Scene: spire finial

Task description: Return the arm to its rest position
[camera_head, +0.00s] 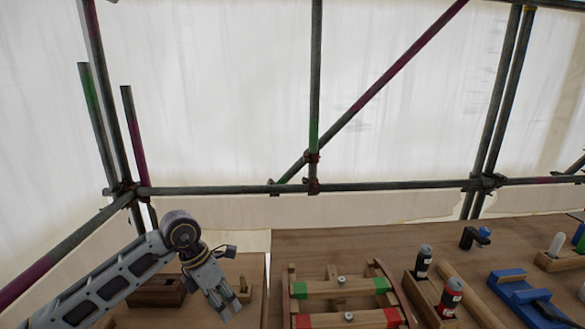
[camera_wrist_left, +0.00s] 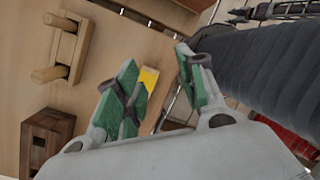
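My left arm comes in from the lower left in the head view, and its gripper (camera_head: 224,306) points down over the left part of the wooden worktop (camera_head: 335,242). In the left wrist view the gripper's two green-padded fingers (camera_wrist_left: 158,88) stand apart, with no object visibly held between them. A small yellow patch shows beside one finger; I cannot tell what it belongs to. My right gripper is in neither view.
A wooden frame with red and green ends (camera_head: 340,290) lies right of the gripper. Further right are a dark bottle (camera_head: 422,262), a red-banded bottle (camera_head: 450,297) and a blue tool (camera_head: 525,296). Scaffold tubes (camera_head: 370,187) cross behind. A wooden peg piece (camera_wrist_left: 66,48) shows in the wrist view.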

